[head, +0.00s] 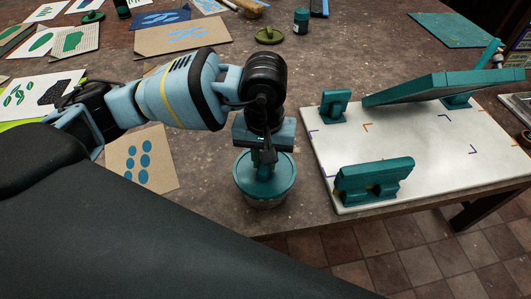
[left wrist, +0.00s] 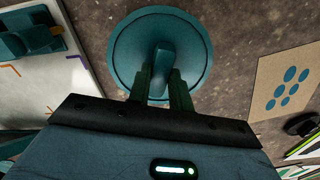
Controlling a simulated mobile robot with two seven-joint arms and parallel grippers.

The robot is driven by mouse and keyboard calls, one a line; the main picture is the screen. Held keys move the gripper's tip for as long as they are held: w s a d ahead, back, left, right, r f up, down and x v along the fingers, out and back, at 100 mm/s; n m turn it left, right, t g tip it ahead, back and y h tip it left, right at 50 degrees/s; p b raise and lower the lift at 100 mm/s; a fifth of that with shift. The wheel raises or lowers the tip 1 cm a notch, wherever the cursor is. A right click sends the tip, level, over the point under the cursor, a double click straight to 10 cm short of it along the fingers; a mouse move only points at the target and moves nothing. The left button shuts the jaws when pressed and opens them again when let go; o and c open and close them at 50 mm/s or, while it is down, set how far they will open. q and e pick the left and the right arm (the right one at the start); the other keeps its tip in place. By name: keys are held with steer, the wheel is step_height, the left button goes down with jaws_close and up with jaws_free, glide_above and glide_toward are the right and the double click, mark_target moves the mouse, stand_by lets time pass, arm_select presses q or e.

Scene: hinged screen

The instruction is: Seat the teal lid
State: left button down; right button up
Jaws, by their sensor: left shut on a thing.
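The round teal lid (head: 283,187) is at the front middle of the table, straight over a small round pot (head: 267,202). Only the lower side of the pot shows under the lid's edge. Whether the lid touches the rim all round cannot be told. My left gripper (head: 265,160) points down from above and is shut on the lid's upright knob. In the left wrist view the lid (left wrist: 128,48) fills the top middle, with the fingers (left wrist: 162,85) on either side of the knob. The lid hides the pot there. My right gripper is not in view.
Right of the lid, a white board (head: 410,150) carries teal brackets (head: 374,181) and a tilted hinged teal panel (head: 445,86). A card with blue dots (head: 141,160) lies to the left. The table's front edge is close to the pot.

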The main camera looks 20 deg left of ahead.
arm_select(q)
steer(key=c, duration=1.2)
jaws_free()
steer(key=shift+f, duration=0.1)
steer(key=shift+o, duration=0.5)
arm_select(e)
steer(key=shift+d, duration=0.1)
arm_select(q)
steer(key=shift+o, duration=1.2)
steer(key=shift+r+p, duration=1.2)
steer(key=shift+r, duration=2.85)
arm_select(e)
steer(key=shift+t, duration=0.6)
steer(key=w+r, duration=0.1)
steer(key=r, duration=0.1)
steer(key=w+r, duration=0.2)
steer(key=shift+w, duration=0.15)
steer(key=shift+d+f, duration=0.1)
